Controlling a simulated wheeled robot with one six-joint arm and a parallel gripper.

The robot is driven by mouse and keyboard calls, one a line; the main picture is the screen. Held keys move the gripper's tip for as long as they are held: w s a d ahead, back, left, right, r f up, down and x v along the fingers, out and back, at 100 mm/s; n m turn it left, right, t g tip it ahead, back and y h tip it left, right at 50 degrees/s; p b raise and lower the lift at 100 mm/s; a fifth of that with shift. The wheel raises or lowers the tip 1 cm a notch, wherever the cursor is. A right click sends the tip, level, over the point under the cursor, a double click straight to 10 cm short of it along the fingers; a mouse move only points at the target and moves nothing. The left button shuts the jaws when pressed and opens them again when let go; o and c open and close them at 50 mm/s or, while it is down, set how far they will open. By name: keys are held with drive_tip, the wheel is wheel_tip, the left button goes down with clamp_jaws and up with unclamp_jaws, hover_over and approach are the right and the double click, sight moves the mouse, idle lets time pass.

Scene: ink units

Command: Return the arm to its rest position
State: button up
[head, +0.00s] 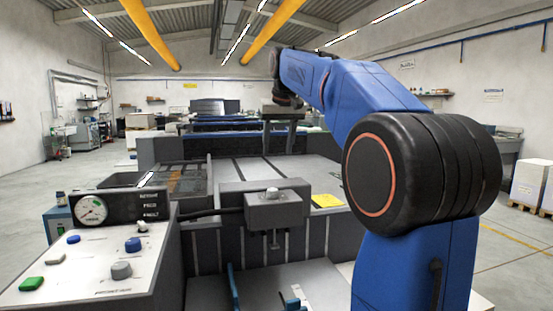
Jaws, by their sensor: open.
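My blue arm (345,95) with its big black joint fills the right side of the head view. It reaches forward and to the left over the machine. My gripper (280,151) is at its far end, small in the picture. Its two grey fingers point down with a gap between them, and I see nothing held. It appears above or in front of the grey machine bed (232,168); the exact height is hard to tell.
A control panel (90,270) with a gauge (92,211) and coloured buttons stands at the lower left. A grey box unit (275,212) sits in the middle, beside a yellow pad (327,201). White stacks on pallets (529,184) stand at the right. Open floor lies left.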

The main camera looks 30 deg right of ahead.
drive_tip(key=shift+s+r, duration=0.2)
drive_tip(key=shift+r, duration=0.3)
drive_tip(key=shift+s+a+f, duration=0.1)
drive_tip(key=shift+a, duration=0.05)
drive_tip(key=s+a+f+n, duration=0.2)
drive_tip(key=s+a+f, duration=0.9)
drive_tip(key=s+f, duration=0.4)
drive_tip(key=s+a+f, duration=0.2)
drive_tip(key=s+f, duration=0.7)
drive_tip(key=f, duration=0.1)
drive_tip(key=s+a+f+n+y, duration=0.1)
drive_tip(key=s+a+f, duration=0.2)
drive_tip(key=s+f, duration=0.6)
wheel_tip(320, 180, down, 3)
drive_tip(key=shift+a+r+t, duration=0.2)
drive_tip(key=shift+a+t, duration=0.05)
drive_tip(key=shift+t, duration=0.05)
drive_tip(key=shift+c, duration=0.3)
